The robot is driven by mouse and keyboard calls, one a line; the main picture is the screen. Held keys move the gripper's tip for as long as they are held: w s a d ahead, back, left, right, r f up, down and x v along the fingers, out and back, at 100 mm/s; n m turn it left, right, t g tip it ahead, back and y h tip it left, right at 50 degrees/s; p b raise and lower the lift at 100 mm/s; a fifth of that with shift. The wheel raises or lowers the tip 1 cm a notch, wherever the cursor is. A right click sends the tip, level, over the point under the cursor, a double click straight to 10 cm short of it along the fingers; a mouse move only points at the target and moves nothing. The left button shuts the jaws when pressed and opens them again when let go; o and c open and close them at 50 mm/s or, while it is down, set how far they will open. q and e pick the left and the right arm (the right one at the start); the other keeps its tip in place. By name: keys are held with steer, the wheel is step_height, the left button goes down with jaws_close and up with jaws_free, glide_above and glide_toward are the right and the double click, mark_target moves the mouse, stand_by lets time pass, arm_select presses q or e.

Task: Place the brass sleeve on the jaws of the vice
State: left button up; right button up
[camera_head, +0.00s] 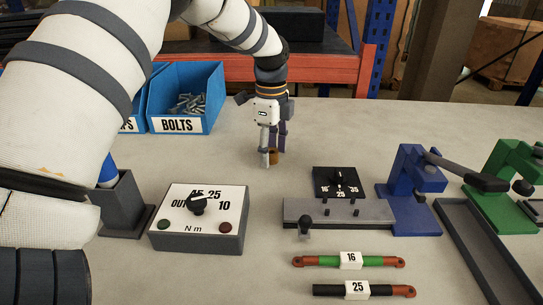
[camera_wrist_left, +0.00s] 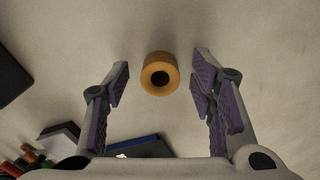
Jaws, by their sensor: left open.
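The brass sleeve (camera_wrist_left: 160,74) is a short yellow-brown ring on the bare tabletop, its dark bore facing the camera in the left wrist view. In the head view only a small part of the sleeve (camera_head: 274,157) shows, at the fingertips. My left gripper (camera_head: 271,156) points down over it. In the left wrist view the left gripper (camera_wrist_left: 161,80) is open, with a purple-padded finger on each side of the sleeve and a gap to both. No vice can be made out for certain; a blue lever fixture (camera_head: 413,190) stands at the right. My right gripper is out of view.
A blue bolts bin (camera_head: 180,126) stands at the back left. A grey torque dial box (camera_head: 200,240), a grey plate with pegs (camera_head: 340,214), two labelled cables (camera_head: 330,260) and a green fixture (camera_head: 515,165) occupy the front and right. The tabletop around the gripper is clear.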

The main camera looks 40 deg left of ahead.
arm_select(q)
jaws_close()
steer(key=shift+r, duration=0.1)
steer(key=shift+r, duration=0.25)
step_height(320, 180, up, 3)
steer(key=shift+w+f, duration=0.1)
steer(key=shift+f, duration=0.05)
steer(key=s+d+r+p, duration=0.2)
steer(key=s+r, duration=0.7)
steer(key=s, duration=0.5)
steer(key=shift+d+r+p, duration=0.15)
steer(key=shift+r+p, duration=0.2)
steer(key=shift+p, duration=0.25)
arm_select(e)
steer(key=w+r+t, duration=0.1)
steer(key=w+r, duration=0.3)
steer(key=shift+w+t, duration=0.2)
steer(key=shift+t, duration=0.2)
